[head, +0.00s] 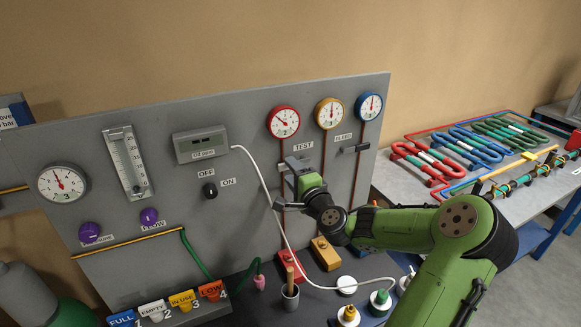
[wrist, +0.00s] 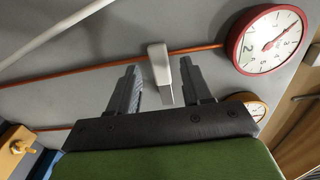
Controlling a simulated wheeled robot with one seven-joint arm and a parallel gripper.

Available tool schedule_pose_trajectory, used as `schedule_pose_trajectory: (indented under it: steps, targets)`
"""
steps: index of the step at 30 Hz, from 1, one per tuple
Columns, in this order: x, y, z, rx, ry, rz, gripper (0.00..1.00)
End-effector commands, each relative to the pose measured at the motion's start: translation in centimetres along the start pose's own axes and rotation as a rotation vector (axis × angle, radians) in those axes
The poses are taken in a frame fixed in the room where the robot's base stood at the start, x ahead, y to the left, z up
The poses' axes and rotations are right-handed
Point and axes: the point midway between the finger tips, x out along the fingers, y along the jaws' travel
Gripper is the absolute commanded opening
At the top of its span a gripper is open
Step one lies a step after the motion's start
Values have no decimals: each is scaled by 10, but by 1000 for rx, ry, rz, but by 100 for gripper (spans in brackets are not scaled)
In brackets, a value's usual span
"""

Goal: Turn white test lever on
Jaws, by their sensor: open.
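The white test lever (wrist: 157,65) is a short pale handle on the thin red-orange pipe that leads to the red-rimmed gauge (wrist: 270,40). In the wrist view it stands between the two open fingers of my gripper (wrist: 158,80), with a visible gap on each side. In the head view my gripper (head: 291,170) is at the panel just under the TEST label (head: 303,146), below the red-rimmed gauge (head: 283,122). There the gripper hides most or all of the lever.
The grey panel (head: 110,265) carries more gauges, knobs and a display box (head: 201,144). A second handle (head: 355,148) sits under BLEED, to the right. A white hose (head: 262,185) hangs left of my gripper. Bottles and blocks stand on the bench below.

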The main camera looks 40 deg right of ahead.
Motion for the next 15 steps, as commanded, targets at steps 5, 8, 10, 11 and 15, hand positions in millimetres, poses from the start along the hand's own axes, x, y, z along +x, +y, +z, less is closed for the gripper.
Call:
schedule_pose_trajectory:
  steps: [5,8,10,11,15]
  targets:
    - [14,0,0,1,0,1,49]
    - [15,0,0,0,1,1,49]
    - [15,0,0,0,1,1,49]
    - [15,0,0,0,0,1,49]
    - [14,0,0,0,0,1,29]
